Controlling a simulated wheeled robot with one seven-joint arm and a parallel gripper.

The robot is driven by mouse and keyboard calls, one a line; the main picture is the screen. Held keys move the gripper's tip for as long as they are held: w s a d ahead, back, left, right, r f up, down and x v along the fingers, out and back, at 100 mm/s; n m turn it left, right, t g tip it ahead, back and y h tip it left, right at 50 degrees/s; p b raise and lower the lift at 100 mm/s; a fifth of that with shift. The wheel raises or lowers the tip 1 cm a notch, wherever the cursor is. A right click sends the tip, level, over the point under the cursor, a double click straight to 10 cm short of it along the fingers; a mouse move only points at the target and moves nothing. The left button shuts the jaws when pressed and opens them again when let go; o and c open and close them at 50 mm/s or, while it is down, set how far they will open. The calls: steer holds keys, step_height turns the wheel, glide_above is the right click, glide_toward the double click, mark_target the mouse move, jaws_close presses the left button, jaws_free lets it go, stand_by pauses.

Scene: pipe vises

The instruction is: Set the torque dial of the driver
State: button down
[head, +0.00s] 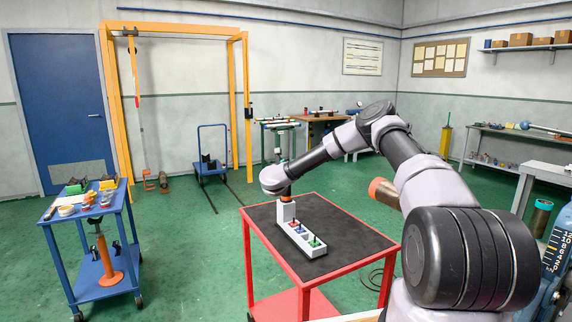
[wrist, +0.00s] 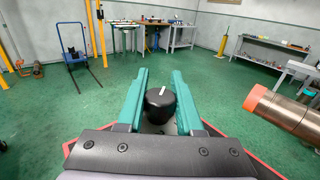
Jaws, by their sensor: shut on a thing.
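The torque dial (wrist: 160,106) is a black round knob with a white pointer line on its top. In the wrist view it sits between the teal fingers of my gripper (wrist: 160,74), which is shut on it. In the head view my arm reaches down to a pale grey block (head: 286,213) at the left end of a pale stand (head: 303,240) on the red cart (head: 340,263). The dial and the fingertips are too small or hidden there. The driver's body cannot be made out clearly.
The stand also carries several small coloured pieces with upright pins. A pipe with an orange end (head: 385,192) lies to the right of the cart; it also shows in the wrist view (wrist: 285,108). A blue cart (head: 95,215) with tools stands left. The cart's dark top is mostly clear.

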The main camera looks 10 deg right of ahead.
steer(key=m+g+h, duration=0.2)
steer(key=h, duration=0.1)
steer(key=m+h, duration=0.1)
steer(key=shift+s+d+m+g+h, duration=0.25)
steer(key=shift+d+m+g+h, duration=0.05)
steer(key=shift+d+g+h, duration=0.1)
steer(key=shift+s+d+m+g+h, duration=0.15)
steer(key=shift+m+g+h, duration=0.7)
steer(key=shift+g, duration=0.1)
steer(key=shift+s+d+m+g+h, duration=0.15)
steer(key=shift+m+g+h, duration=0.6)
steer(key=shift+g+h, duration=0.15)
steer(key=c, duration=0.5)
jaws_free()
steer(key=shift+c, duration=0.2)
steer(key=v, duration=1)
steer(key=shift+s+a, duration=0.2)
steer(key=shift+a, duration=0.15)
